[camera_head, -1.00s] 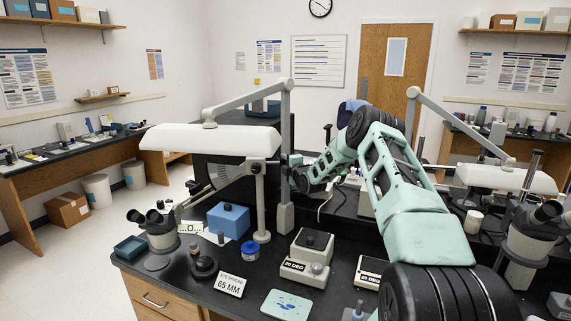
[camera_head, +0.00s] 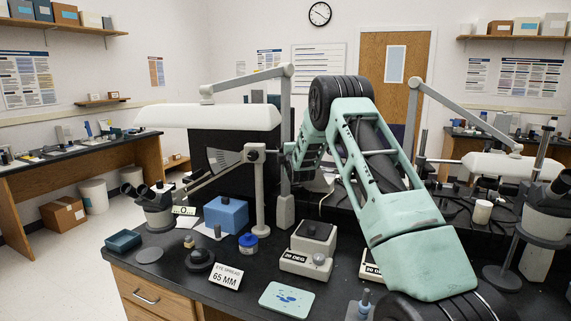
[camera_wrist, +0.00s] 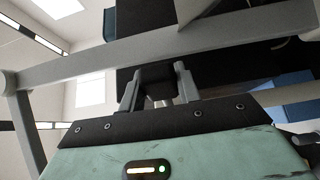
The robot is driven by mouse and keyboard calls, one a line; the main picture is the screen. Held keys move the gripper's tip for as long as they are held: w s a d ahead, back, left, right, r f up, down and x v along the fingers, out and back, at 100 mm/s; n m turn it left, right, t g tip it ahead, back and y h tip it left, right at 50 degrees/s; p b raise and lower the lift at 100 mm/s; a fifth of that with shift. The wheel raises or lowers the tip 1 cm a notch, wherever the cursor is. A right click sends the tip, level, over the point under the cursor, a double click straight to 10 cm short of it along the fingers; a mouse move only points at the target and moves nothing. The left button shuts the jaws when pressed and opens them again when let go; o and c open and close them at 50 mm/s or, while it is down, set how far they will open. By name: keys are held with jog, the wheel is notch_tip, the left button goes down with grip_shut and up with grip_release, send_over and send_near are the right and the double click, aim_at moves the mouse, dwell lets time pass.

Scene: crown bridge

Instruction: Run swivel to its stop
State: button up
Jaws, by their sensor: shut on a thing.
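The swivel fitting appears to be the clamp (camera_head: 256,153) on a light grey post (camera_head: 260,205), with a thin rod and a fan-shaped scale (camera_head: 223,160) to its left; I cannot tell which part is the named swivel. My gripper (camera_wrist: 158,88) has its two grey fingers shut on a dark block (camera_wrist: 157,74) in the wrist view. In the head view my gripper (camera_head: 286,166) is small, just right of the clamp, and its fingertips are not clear. A pale grey bar (camera_wrist: 200,40) crosses in front of the camera in the wrist view.
A white hood (camera_head: 210,116) hangs from a jointed boom (camera_head: 245,80) above a dark box (camera_head: 235,140). Binocular eyepieces (camera_head: 150,200), a blue block (camera_head: 226,214) and a 65 MM sign (camera_head: 226,276) stand on the black bench. A 20 DEG block (camera_head: 308,250) stands near the post.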

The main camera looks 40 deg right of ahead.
jog(key=shift+s+a+f+m+g+h+b, duration=0.15)
jog(key=shift+s+a+m+g+h+b, duration=0.2)
jog(key=shift+a+m+g+h, duration=0.3)
jog(key=shift+s+a+f+m+g+h+b, duration=0.15)
jog(key=shift+s+a+m+g+h+b, duration=0.15)
jog(key=shift+a+m+g+h, duration=0.35)
jog(key=shift+d, duration=0.15)
jog(key=o, duration=1)
jog(key=shift+r, duration=0.2)
jog(key=b+v, duration=0.1)
jog(key=v, duration=0.4)
jog(key=b+v, duration=0.1)
jog(key=v, duration=0.5)
jog(key=b+v, duration=0.1)
jog(key=v, duration=0.5)
jog(key=shift+s+f, duration=0.1)
jog(key=shift+f, duration=0.25)
